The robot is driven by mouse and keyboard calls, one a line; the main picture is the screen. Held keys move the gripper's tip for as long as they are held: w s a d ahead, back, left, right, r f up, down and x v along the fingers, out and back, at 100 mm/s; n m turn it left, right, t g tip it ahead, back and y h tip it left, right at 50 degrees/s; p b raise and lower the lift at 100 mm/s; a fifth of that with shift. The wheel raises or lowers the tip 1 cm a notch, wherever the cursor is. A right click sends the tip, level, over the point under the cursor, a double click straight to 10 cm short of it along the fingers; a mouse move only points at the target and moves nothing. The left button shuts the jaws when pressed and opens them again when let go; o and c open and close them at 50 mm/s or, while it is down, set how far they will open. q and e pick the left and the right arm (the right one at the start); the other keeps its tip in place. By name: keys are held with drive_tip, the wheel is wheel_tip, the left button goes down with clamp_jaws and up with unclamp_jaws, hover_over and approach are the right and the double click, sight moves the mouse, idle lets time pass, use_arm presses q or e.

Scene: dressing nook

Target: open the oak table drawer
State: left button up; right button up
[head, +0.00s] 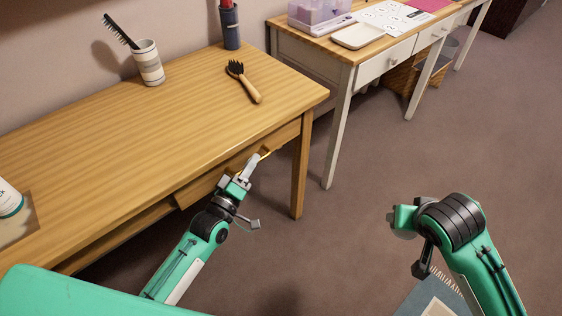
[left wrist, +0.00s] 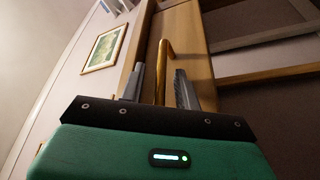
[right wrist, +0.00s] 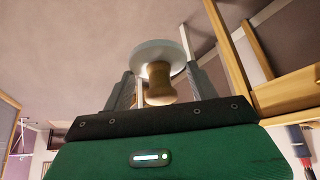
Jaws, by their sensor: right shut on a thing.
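The oak table (head: 110,140) stands on the left, with its drawer front (head: 203,188) under the top edge. The drawer front seems to stand slightly out; how far I cannot tell. My left gripper (head: 251,166) is at the drawer's brass handle (head: 265,156). In the left wrist view the handle (left wrist: 166,62) lies between the two spread fingers, with gaps at both sides. In the right wrist view my right gripper (right wrist: 159,92) is shut on a wooden knob with a pale round disc (right wrist: 158,57), well away from the drawer.
On the oak table are a wooden brush (head: 244,82), a striped cup (head: 149,64) holding a dark brush, and a dark blue holder (head: 230,25). A white table (head: 345,75) stands behind at right. A blue-grey thing (head: 435,300) lies low at right. Floor before the drawer is clear.

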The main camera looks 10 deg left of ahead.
use_arm(q)
clamp_jaws()
use_arm(e)
wheel_tip(320, 180, up, 4)
drive_tip(key=p, duration=0.4)
drive_tip(key=shift+r+p, duration=0.25)
drive_tip(key=shift+p, duration=0.05)
use_arm(q)
drive_tip(key=s+d+p, duration=0.1)
drive_tip(key=s+d, duration=0.7)
drive_tip(key=d, duration=0.3)
drive_tip(key=s+d+p, duration=0.2)
drive_tip(key=s+d, duration=0.7)
drive_tip(key=d, duration=0.2)
drive_tip(key=shift+s+d+r, duration=0.15)
drive_tip(key=shift+s+d, duration=0.15)
drive_tip(key=shift+d, duration=0.05)
use_arm(e)
wheel_tip(320, 180, up, 3)
drive_tip(key=shift+r, duration=0.15)
